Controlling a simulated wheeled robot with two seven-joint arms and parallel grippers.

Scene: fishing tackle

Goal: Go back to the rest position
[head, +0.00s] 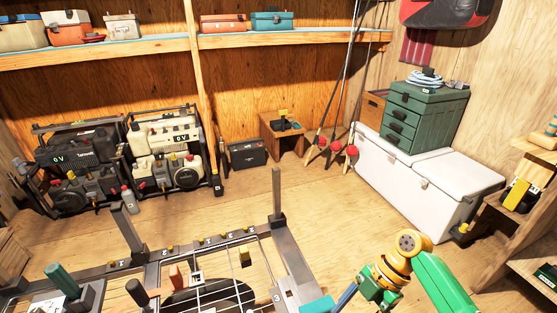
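Neither of my grippers can be made out in the head view. No gripper fingers show, so I cannot see whether they hold anything. The task names no object of its own. A green and yellow part with a round, perforated yellow cap (410,241) comes up at the bottom right. I cannot tell what it belongs to.
A grey metal frame with upright posts (279,208) and a wire grid fills the bottom left and middle. Generators (166,150) stand at the back left. A white chest (420,175) carries a green drawer cabinet (425,115). The wooden floor (270,175) between is mostly clear.

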